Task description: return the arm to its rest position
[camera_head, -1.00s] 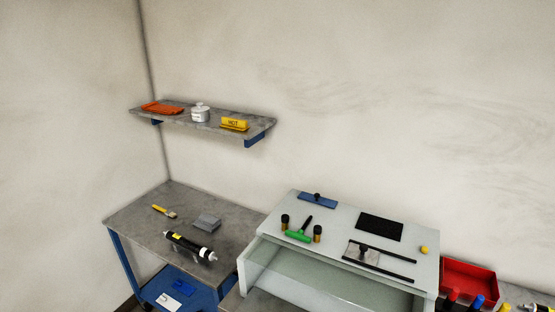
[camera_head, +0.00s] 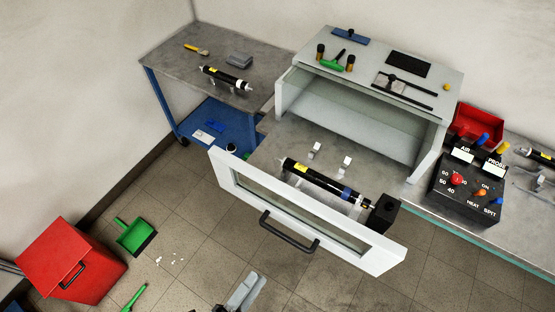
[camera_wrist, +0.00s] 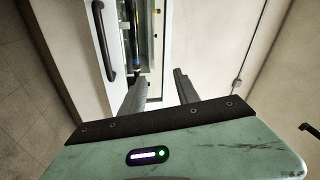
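My gripper (camera_wrist: 161,74) shows in the wrist view with its two grey fingers apart and nothing between them. Beyond the fingers are the white drawer-like front (camera_wrist: 95,40) with its dark handle and part of a black tube. In the head view, this front (camera_head: 300,215) stands pulled out from the white cabinet (camera_head: 380,75). A black tube with yellow and blue marks (camera_head: 318,180) lies behind it, with a black block (camera_head: 382,214) at its right end. A grey piece at the bottom edge of the head view may be my arm; I cannot tell.
A red bin (camera_head: 70,262) and a green dustpan (camera_head: 136,236) are on the tiled floor at left. A blue-framed cart (camera_head: 170,110) stands left of the cabinet. A black control box (camera_head: 468,187) sits on the right bench.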

